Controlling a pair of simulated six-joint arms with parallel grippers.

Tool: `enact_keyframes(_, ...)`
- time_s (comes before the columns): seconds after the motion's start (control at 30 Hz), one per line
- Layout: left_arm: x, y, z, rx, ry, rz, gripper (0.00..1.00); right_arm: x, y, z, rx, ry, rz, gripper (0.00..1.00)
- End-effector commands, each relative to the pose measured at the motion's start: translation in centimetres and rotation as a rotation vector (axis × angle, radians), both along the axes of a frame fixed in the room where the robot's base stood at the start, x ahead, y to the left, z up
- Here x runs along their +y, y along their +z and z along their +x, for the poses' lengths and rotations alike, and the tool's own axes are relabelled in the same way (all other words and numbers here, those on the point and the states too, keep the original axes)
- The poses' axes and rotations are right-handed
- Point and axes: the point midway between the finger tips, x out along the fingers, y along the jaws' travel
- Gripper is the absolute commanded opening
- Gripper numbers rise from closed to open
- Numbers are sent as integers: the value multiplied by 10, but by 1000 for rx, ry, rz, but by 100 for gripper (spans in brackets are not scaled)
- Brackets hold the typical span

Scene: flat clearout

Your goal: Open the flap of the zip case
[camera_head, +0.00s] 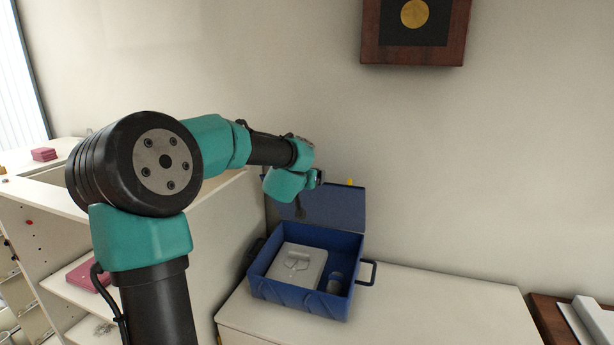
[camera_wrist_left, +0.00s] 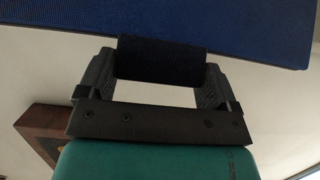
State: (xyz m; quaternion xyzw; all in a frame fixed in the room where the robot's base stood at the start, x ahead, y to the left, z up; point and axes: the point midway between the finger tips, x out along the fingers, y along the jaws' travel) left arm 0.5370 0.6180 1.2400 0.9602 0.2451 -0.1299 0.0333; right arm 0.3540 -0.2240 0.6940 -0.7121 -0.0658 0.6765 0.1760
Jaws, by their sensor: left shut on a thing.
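The zip case (camera_head: 301,302) is a blue box on the white cabinet top, with its inside in plain view. Its blue flap (camera_head: 338,210) stands up at the back, by the wall, and also spans the top of the left wrist view (camera_wrist_left: 235,28). My left gripper (camera_head: 319,177) is at the flap's upper left part. In the left wrist view my left gripper (camera_wrist_left: 158,72) is shut on a dark, padded grip piece (camera_wrist_left: 160,58) at the flap's edge. My arm hides part of the flap's left side. My right gripper is out of view.
A light grey boxy thing (camera_head: 313,263) and a small rounded grey item (camera_head: 335,284) lie in the case. The white cabinet top (camera_head: 430,305) is clear to the right. White shelves (camera_head: 40,232) stand left; a framed picture (camera_head: 415,50) hangs above.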

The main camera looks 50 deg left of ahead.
Motion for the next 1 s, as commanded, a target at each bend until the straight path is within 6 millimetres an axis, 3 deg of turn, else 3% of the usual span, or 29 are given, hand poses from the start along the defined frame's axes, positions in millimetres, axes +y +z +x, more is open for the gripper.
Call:
enact_keyframes(0.53, -1, 0, 0, 1, -1, 1, 42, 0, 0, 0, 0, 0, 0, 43)
enact_keyframes(0.57, -1, 0, 0, 1, -1, 1, 87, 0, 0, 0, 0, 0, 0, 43)
enact_keyframes(0.7, 0, 0, 0, 0, -1, 1, 100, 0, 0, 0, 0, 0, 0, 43)
enact_keyframes(1.0, -1, 0, -1, 1, -1, 0, 100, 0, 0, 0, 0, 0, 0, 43)
